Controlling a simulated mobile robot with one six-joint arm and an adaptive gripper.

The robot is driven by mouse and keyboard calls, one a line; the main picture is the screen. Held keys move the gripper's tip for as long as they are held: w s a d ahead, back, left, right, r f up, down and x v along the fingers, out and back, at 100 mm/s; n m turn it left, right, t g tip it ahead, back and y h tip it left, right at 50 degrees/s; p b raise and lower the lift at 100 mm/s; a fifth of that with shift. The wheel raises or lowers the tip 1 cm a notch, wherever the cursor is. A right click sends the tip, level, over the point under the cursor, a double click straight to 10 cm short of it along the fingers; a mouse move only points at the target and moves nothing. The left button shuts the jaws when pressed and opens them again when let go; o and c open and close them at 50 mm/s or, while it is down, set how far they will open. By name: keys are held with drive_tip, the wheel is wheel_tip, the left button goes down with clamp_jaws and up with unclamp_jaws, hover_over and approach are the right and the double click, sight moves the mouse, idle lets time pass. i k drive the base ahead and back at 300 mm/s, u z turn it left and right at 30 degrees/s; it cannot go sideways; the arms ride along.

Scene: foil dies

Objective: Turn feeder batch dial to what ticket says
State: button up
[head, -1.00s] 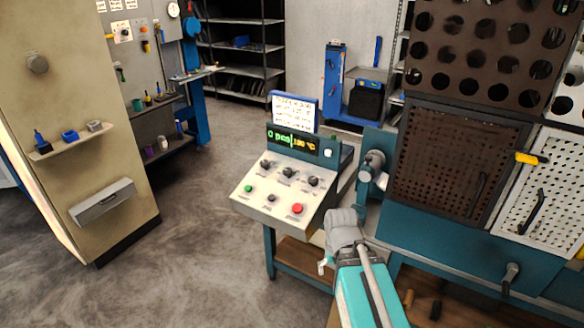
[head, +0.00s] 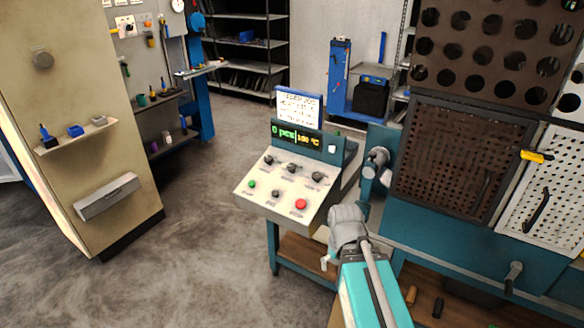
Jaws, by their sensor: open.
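The feeder console (head: 248,194) stands in the middle with a sloped cream panel. Its dark display (head: 297,138) reads "0 pcs" in green beside a yellow temperature of about 180 °C. A blue-edged white ticket (head: 298,108) stands above it; its writing is too small to read. Three dark dials sit in a row: left (head: 269,160), middle (head: 291,168), right (head: 317,177). Their labels and pointer settings are unreadable. My arm reaches up from the bottom, its grey wrist right of the console's front edge and apart from the dials. My gripper's fingers are hidden behind the wrist.
Below the dials are a green button (head: 252,184), a dark knob (head: 275,194) and a red button (head: 300,204). A teal bench with perforated panels (head: 455,155) crowds the right. A beige cabinet (head: 80,120) stands left. Open floor (head: 205,245) lies between cabinet and console.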

sight(291, 167)
drive_tip(key=z, duration=0.05)
drive_tip(key=k, duration=0.65)
drive_tip(key=u, duration=0.5)
drive_tip(key=i, duration=1.4)
drive_tip(key=z, duration=0.45)
